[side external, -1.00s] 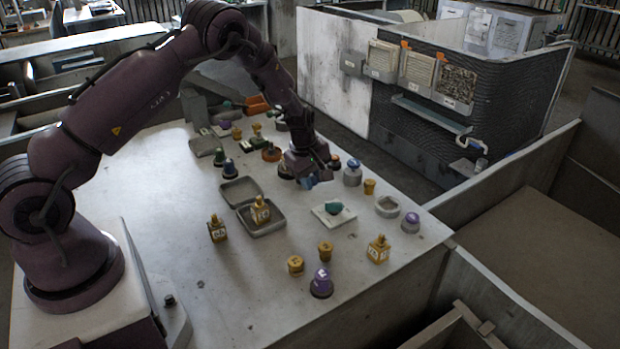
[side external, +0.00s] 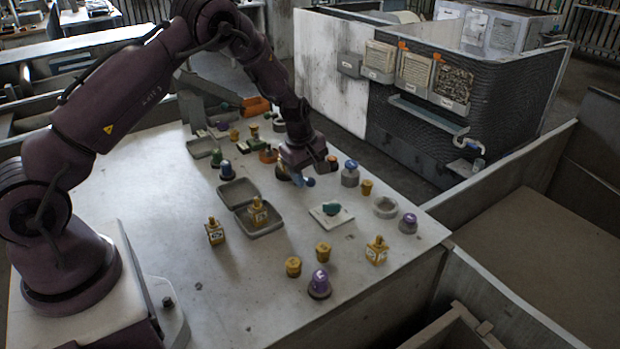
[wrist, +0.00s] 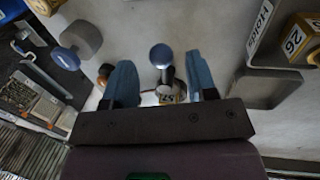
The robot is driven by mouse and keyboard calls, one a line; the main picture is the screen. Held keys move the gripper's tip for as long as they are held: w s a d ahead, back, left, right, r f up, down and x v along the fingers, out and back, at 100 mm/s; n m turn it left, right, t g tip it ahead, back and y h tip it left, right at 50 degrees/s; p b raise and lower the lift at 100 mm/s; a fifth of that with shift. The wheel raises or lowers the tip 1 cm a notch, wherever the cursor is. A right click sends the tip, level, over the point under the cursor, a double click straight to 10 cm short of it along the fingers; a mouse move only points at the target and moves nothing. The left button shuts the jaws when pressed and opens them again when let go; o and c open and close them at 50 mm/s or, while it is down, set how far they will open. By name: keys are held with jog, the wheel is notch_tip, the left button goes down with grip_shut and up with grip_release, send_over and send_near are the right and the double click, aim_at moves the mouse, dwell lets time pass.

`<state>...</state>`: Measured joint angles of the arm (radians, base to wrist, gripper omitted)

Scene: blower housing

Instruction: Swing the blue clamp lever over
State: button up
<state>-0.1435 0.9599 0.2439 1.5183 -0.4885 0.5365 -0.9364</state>
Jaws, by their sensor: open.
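The blue round knob (wrist: 161,55) of the clamp lever shows in the wrist view, on a dark stem above a small base with a yellow, numbered label. My gripper (wrist: 160,66) is open, with one blue finger on each side of the knob and a visible gap to each. In the side view my gripper (side external: 299,180) is low over the far part of the table, and a blue round end (side external: 310,182) shows beside its fingers. The rest of the clamp is mostly hidden behind the gripper there. I cannot tell how deep the knob sits between the fingers.
A grey part with a blue top (side external: 350,173) stands close right of my gripper; it also shows in the wrist view (wrist: 82,40). A yellow part (side external: 366,187), a white plate with a green piece (side external: 331,214) and an open grey case (side external: 262,228) are nearby.

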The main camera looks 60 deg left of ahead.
notch_tip(320, 180, up, 11)
jog(key=s, duration=0.2)
jog(key=shift+f, duration=0.2)
jog(key=s+d+r+m+t, duration=0.1)
jog(key=s+d+r+m, duration=0.3)
jog(key=s+r+m, duration=0.2)
jog(key=s+d+r+m+t, duration=0.1)
jog(key=s+d+r+m, duration=0.4)
jog(key=s, duration=0.6)
jog(key=s+d+r+m+t, duration=0.1)
jog(key=s+d+r+m, duration=0.4)
jog(key=s+r+m, duration=0.2)
jog(key=shift+s+d+r, duration=0.2)
jog(key=shift+s+d, duration=0.05)
jog(key=shift+s, duration=0.9)
